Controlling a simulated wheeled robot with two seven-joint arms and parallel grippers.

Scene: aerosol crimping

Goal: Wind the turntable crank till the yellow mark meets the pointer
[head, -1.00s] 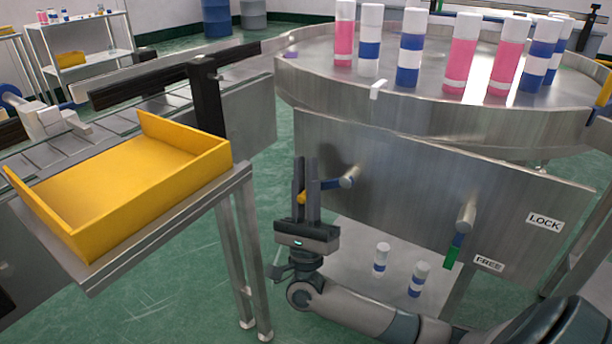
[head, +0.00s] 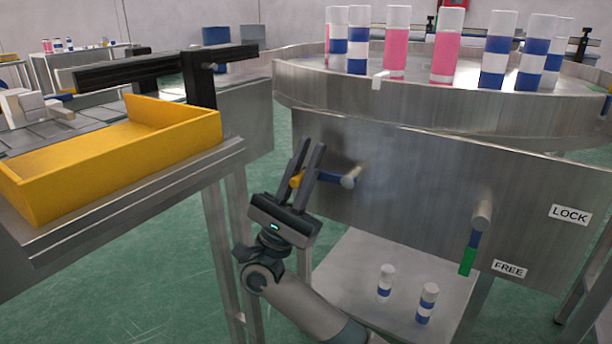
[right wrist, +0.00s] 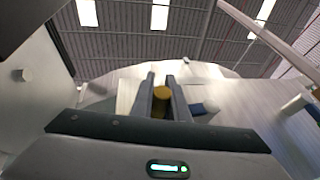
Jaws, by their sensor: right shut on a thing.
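The turntable (head: 430,105) is a round steel table with white-capped pink and blue-banded cans on top. A small pale pointer tab (head: 378,82) sits at its front rim. I cannot make out a yellow mark on the visible rim. The crank (head: 330,177) has a blue arm reaching left from its steel hub on the front panel, with a yellow-orange handle at its end. My right gripper (head: 306,160) is shut around that handle; the right wrist view shows the yellow handle (right wrist: 161,92) between the fingers. My left gripper is out of view.
A green-tipped lever (head: 468,258) on the panel hangs down near the FREE label (head: 509,269), below the LOCK label (head: 570,215). A yellow tray (head: 110,150) is on a bench at left. Two blue-banded cans (head: 427,304) stand on the lower shelf.

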